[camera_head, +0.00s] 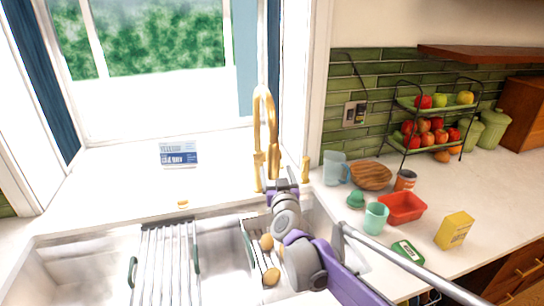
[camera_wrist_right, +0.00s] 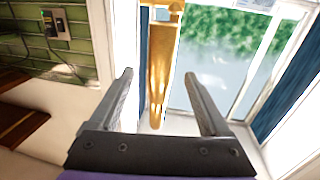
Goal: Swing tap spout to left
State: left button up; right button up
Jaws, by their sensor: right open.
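The gold tap (camera_head: 258,130) stands behind the sink, with a tall arched spout that comes down on its right side in the head view. My right gripper (camera_head: 283,172) is at the lower end of the spout and partly hides it. In the right wrist view, the gold spout (camera_wrist_right: 162,70) appears between the two open fingers of my right gripper (camera_wrist_right: 159,76), with gaps on both sides. I cannot tell how deep it sits between them. A small gold handle (camera_head: 305,168) stands right of the tap. My left gripper is not in view.
The sink (camera_head: 90,262) holds a wire rack (camera_head: 165,255) and a basket with brown round items (camera_head: 271,276). A blue-and-white card (camera_head: 179,154) stands on the sill. Cups, a red tub (camera_head: 402,208) and a yellow box (camera_head: 454,230) crowd the right counter. Space left of the tap looks clear.

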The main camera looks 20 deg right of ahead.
jog(key=w, duration=0.3)
jog(key=w+p, duration=0.1)
jog(key=w, duration=0.2)
jog(key=w+d+p, duration=0.1)
jog(key=w, duration=0.2)
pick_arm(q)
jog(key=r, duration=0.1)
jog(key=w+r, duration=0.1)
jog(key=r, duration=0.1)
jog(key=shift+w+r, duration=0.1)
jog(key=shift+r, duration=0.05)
pick_arm(e)
grip_shut()
